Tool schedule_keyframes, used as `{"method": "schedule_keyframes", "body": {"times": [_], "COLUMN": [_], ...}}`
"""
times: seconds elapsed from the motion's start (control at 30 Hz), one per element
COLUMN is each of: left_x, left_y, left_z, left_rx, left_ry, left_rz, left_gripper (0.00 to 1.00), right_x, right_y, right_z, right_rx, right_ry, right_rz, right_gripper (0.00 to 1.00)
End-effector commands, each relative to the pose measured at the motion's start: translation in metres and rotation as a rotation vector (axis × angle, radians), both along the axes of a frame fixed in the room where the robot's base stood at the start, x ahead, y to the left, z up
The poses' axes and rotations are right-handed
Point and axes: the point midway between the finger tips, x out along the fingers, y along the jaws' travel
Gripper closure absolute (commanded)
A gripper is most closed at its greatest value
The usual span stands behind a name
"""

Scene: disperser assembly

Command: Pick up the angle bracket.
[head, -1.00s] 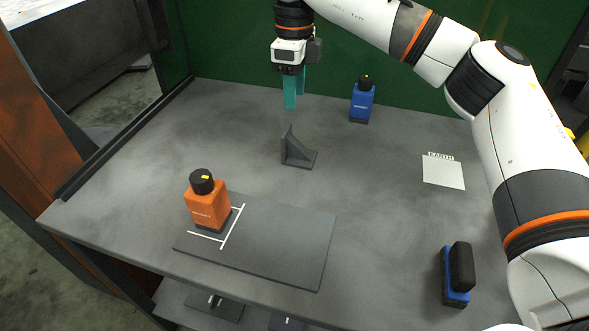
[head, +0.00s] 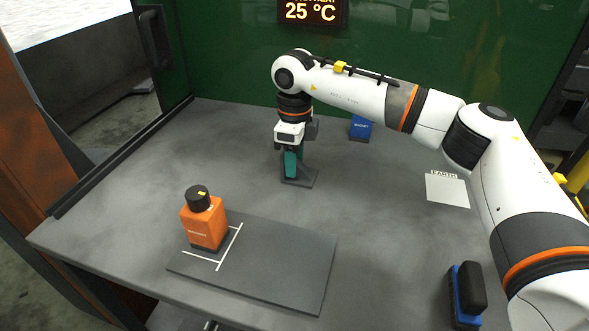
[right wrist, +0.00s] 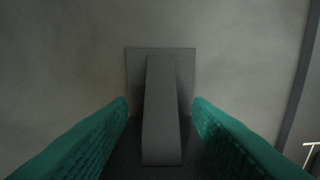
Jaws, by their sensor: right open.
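The dark grey angle bracket (head: 303,176) stands on the table in the middle of the head view, partly hidden behind my right gripper (head: 291,168). In the right wrist view the bracket (right wrist: 161,110) shows from above, its upright part between the two teal fingers of my right gripper (right wrist: 160,108). The fingers are open, one on each side of the upright, with a gap visible on both sides. My left gripper is not in view.
An orange bottle-like part (head: 204,222) stands on a dark plate (head: 285,262) with white lines, front left. A blue part (head: 360,129) is behind my right arm. A blue and black part (head: 467,292) stands front right. A white square (head: 447,190) lies on the right.

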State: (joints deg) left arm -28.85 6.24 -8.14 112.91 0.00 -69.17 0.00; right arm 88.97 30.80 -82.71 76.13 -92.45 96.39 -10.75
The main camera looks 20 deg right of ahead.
Motion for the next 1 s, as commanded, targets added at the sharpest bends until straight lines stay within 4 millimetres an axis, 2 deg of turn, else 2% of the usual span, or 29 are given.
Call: {"method": "schedule_keyframes", "body": {"times": [0.1,0.3,0.6,1.0], "left_x": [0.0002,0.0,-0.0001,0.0], "left_y": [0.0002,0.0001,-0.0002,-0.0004], "left_z": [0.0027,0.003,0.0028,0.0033], "left_rx": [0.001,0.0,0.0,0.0], "left_ry": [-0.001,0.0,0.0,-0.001], "left_rz": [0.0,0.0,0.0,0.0], "left_gripper": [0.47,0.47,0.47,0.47], "right_x": [-0.0001,0.0,0.0,0.0006], "right_y": [0.0001,0.0001,0.0001,0.0003], "right_z": [-0.007,-0.0072,-0.007,-0.0025], "right_rx": [0.0,0.0,0.0,0.002], "right_ry": [-0.001,-0.001,-0.001,-0.005], "right_rz": [0.0,0.001,0.001,0.001], "right_gripper": [0.55,0.55,1.0,1.0]}}
